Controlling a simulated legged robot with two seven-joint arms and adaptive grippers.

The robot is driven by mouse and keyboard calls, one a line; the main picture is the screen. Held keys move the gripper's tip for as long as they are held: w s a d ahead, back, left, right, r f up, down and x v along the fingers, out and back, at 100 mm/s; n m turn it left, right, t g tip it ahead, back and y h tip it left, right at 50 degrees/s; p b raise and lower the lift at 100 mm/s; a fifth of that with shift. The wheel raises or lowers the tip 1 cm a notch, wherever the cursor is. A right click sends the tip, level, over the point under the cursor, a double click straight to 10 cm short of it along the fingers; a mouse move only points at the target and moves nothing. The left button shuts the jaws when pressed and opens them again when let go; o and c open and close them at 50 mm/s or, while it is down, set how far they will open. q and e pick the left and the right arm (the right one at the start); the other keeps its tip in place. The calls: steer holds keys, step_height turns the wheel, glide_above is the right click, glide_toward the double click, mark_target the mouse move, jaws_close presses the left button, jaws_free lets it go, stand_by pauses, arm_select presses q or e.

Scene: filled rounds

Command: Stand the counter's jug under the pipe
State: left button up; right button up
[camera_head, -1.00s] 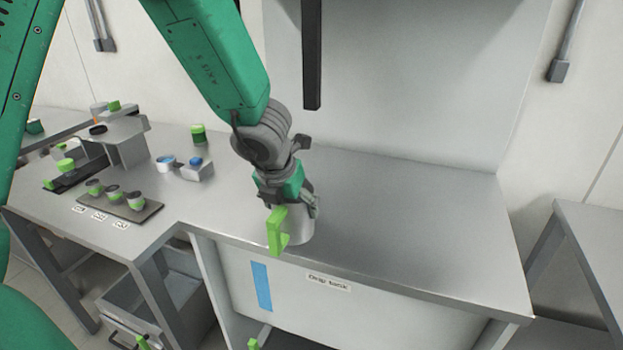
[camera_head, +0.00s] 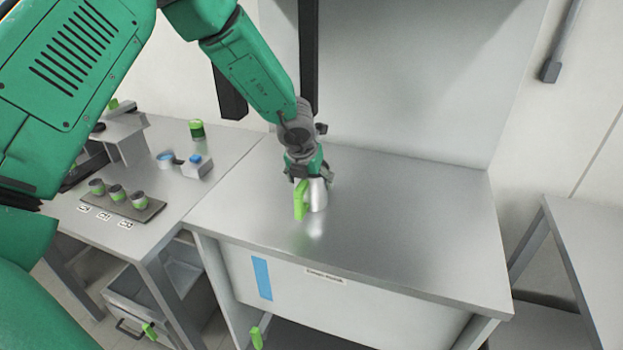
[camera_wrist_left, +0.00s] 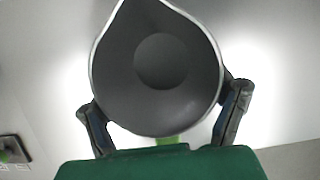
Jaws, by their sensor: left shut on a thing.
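The jug (camera_head: 319,196) is a silver metal vessel with a green handle (camera_head: 300,199). My left gripper (camera_head: 307,176) is shut on its body, with the jug upright over the counter (camera_head: 420,235). I cannot tell whether its base touches the top. In the left wrist view I look down into the jug (camera_wrist_left: 160,62): a dark, empty-looking inside with a pointed spout at the top, one finger on each side. A dark vertical pipe (camera_head: 308,60) hangs behind the jug, its lower end partly behind my wrist. My right gripper is not in view.
A second dark bar (camera_head: 230,97) hangs left of the pipe. The left bench holds a tray (camera_head: 148,212) of several small cups, a green-topped jar (camera_head: 196,129) and a grey box (camera_head: 197,168) with a blue top. The counter's right side is clear.

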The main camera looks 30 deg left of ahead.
arm_select(q)
steer(key=shift+a, duration=0.35)
steer(key=o, duration=1.3)
steer(key=shift+a+f, duration=0.1)
steer(key=shift+f, duration=0.05)
steer(key=shift+d+r, duration=0.25)
steer(key=shift+d, duration=0.15)
steer(key=shift+s+d+r, duration=0.15)
steer(key=shift+r, duration=0.15)
steer(key=s+b, duration=0.2)
steer(key=s, duration=0.1)
steer(key=s+d+b, duration=0.1)
steer(key=s+b, duration=0.1)
steer(key=s, duration=0.2)
steer(key=s+d+b, duration=0.1)
steer(key=s+b, duration=0.1)
steer(key=s, duration=0.2)
steer(key=shift+s+r, duration=0.1)
steer(key=shift+s, duration=0.1)
steer(key=shift+s+d+r, duration=0.1)
steer(key=shift+s+d, duration=0.1)
steer(key=shift+s, duration=0.1)
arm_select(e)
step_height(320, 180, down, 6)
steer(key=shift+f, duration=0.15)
arm_select(q)
steer(key=shift+a, duration=0.25)
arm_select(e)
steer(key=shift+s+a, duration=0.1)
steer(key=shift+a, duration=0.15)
